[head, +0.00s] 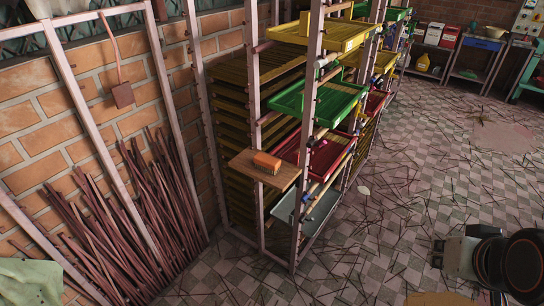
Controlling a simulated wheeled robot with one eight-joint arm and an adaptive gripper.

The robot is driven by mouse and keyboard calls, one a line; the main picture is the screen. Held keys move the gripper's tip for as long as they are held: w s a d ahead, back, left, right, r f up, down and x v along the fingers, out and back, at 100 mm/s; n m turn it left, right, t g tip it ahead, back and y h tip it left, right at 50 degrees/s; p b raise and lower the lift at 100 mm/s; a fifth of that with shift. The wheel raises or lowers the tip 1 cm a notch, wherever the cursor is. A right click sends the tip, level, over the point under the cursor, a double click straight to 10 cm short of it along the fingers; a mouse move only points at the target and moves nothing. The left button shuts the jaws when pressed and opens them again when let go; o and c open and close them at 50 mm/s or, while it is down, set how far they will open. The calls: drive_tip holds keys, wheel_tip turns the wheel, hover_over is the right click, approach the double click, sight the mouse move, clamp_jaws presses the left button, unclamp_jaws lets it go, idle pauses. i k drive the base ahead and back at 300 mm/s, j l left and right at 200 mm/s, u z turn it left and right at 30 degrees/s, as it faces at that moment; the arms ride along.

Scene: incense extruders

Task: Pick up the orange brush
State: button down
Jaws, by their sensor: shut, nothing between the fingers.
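The orange brush (267,162) looks like a small orange block. It lies on a brown wooden board (248,164) that sticks out from the near end of the metal rack. Nothing covers the brush in this view. Part of my arm, grey and black, shows at the bottom right, well apart from the brush and above the floor. I cannot make out the gripper's fingers.
The rack holds a green tray (290,100), a red tray (300,150), a yellow tray (330,36) and a grey tray (318,212). Reddish sticks (130,205) lean on the brick wall at left. The tiled floor (410,190) is open, with scattered thin sticks.

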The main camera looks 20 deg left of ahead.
sight(271, 164)
drive_tip(key=u, duration=1.05)
